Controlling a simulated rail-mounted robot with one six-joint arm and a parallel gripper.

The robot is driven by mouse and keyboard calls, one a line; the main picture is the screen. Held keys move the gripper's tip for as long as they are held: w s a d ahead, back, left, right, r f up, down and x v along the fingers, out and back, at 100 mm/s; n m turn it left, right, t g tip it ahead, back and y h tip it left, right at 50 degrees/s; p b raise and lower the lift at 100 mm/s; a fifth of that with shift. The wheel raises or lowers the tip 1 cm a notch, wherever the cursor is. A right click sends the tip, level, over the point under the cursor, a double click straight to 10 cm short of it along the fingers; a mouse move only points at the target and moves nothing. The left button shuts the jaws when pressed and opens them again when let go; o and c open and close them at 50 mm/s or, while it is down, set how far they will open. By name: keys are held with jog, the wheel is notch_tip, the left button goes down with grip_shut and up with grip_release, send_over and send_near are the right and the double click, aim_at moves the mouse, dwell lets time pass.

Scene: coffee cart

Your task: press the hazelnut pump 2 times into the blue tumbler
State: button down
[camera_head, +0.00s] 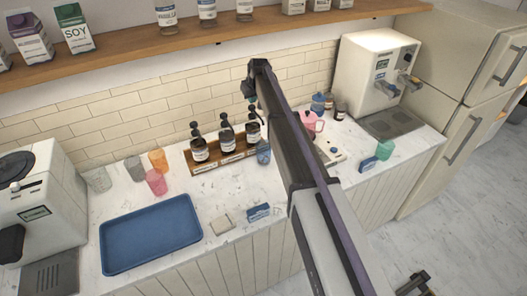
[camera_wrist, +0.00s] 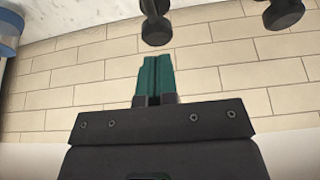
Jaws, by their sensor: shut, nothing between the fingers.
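Three dark pump bottles with black pump heads and white labels stand in a wooden rack (camera_head: 238,155): a left one (camera_head: 200,150), a middle one (camera_head: 227,139) and a right one (camera_head: 253,130). Their labels are too small to read, so I cannot tell which is hazelnut. The blue tumbler (camera_head: 264,154) stands in front of the right bottle, partly beside my arm. My gripper (camera_head: 251,99) is above the right bottle. In the wrist view its teal fingers (camera_wrist: 155,72) are shut and empty, just short of a black pump head (camera_wrist: 155,25) in the picture; contact is not visible.
Another pump head (camera_wrist: 284,14) shows in the wrist view. A blue tray (camera_head: 150,234), pink cup (camera_head: 156,182) and orange cup (camera_head: 158,160) are left. A pink pitcher (camera_head: 311,124), green cup (camera_head: 384,149) and white machine (camera_head: 374,75) are right. A wooden shelf (camera_head: 200,36) runs above.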

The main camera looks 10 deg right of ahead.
aim_at(252, 106)
jog(key=shift+f, duration=0.2)
dwell(0.4)
jog(key=shift+f+b, duration=1.45)
jog(key=shift+b, duration=0.2)
jog(key=shift+r+p, duration=1.6)
notch_tip(252, 106, up, 6)
jog(key=p, duration=0.6)
